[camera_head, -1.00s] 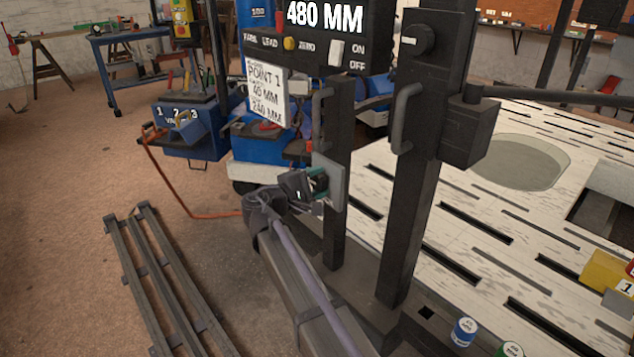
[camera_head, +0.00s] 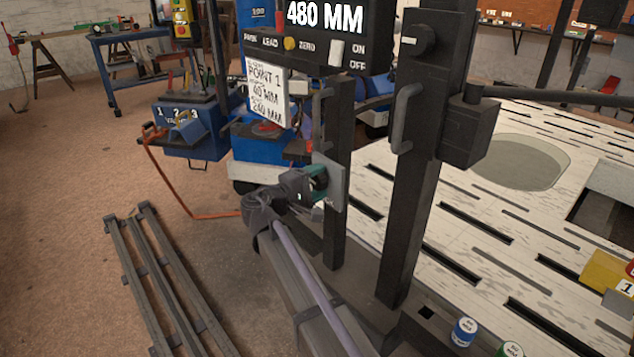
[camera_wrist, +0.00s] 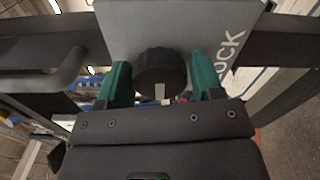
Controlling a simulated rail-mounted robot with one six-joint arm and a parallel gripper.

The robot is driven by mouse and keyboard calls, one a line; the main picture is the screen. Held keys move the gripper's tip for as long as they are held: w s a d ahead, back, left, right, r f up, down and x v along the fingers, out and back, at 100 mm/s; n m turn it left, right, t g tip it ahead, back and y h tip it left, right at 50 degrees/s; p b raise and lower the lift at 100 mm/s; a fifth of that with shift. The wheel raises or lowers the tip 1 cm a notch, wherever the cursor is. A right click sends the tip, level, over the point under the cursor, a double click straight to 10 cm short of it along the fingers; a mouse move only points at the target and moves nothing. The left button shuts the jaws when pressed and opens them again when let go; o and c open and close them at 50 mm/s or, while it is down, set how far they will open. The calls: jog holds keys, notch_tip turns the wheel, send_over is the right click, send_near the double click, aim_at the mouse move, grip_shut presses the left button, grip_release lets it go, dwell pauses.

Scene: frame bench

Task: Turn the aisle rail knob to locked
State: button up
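The rail knob is a round black knob (camera_wrist: 160,72) with a pale mark, on a grey plate (camera_wrist: 150,22) with partly cropped lettering that seems to read LOCK. The plate (camera_head: 334,183) shows on a dark post in the head view, where my gripper mostly hides the knob. My gripper (camera_wrist: 163,78) has its green fingers on either side of the knob in the wrist view, with what look like slim gaps; firm contact is not visible. In the head view my gripper (camera_head: 318,184) is close up to the plate.
A dark upright post (camera_head: 405,220) with a handle and another black knob (camera_head: 420,40) stands right of the plate. A slotted pale bench top (camera_head: 470,220) lies beyond it. Blue and green-capped canisters (camera_head: 464,332) stand at the lower right. Steel rails (camera_head: 165,280) lie on the floor at left.

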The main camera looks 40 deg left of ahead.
jog(key=shift+o, duration=1.3)
jog(key=v, duration=1)
jog(key=shift+s, duration=0.35)
jog(key=shift+a, duration=0.1)
